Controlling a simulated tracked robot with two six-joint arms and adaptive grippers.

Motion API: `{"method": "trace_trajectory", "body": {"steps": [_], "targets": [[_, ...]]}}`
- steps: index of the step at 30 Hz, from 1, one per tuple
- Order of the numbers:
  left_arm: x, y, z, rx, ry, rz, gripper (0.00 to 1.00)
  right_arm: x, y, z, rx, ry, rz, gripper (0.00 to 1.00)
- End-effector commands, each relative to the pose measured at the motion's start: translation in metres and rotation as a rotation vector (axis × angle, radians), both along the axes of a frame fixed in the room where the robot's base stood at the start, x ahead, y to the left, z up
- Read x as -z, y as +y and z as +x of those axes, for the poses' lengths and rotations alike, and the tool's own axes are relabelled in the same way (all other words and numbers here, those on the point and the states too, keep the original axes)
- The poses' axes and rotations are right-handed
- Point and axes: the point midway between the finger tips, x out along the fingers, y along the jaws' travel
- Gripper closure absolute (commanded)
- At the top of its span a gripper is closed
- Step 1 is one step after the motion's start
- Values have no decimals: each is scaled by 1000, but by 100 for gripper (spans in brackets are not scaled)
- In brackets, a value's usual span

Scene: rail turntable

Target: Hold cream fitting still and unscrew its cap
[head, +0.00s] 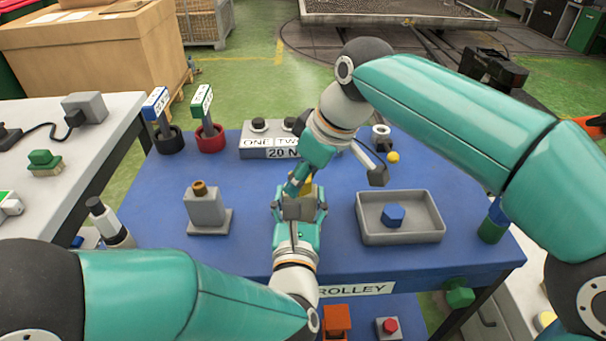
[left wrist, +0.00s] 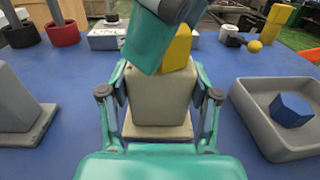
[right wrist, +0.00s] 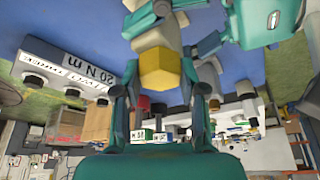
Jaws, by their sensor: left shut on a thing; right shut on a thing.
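The cream fitting (left wrist: 158,98) stands on its flat base on the blue trolley top, upright in the left wrist view. My left gripper (head: 299,207) is shut around its body, one finger on each side. A yellow hexagonal cap (right wrist: 160,68) sits at the top of the fitting; it also shows in the left wrist view (left wrist: 178,48), partly hidden by a right gripper finger. My right gripper (head: 306,178) comes from above and is shut on the cap. In the head view the grippers hide most of the fitting. Any thread is hidden.
A grey tray (head: 433,232) with a blue hexagonal piece (head: 393,215) lies to the right. A grey fitting with a brown top (head: 206,208) stands to the left. Behind are a box marked 20 N m (head: 258,142), two labelled stands and a yellow ball (head: 393,157).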

Motion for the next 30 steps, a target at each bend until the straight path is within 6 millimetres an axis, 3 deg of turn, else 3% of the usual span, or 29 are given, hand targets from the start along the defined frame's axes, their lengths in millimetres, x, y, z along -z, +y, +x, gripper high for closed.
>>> {"method": "trace_trajectory", "body": {"steps": [5,18,30], "targets": [[0,0,0,-1,0,0,100,0,-1,1,-43,0,0,95],[0,1,0,-1,0,0,100,0,-1,4,-511,-2,1,95],[0,1,0,-2,1,0,100,1,-2,4,-563,0,-1,95]]}}
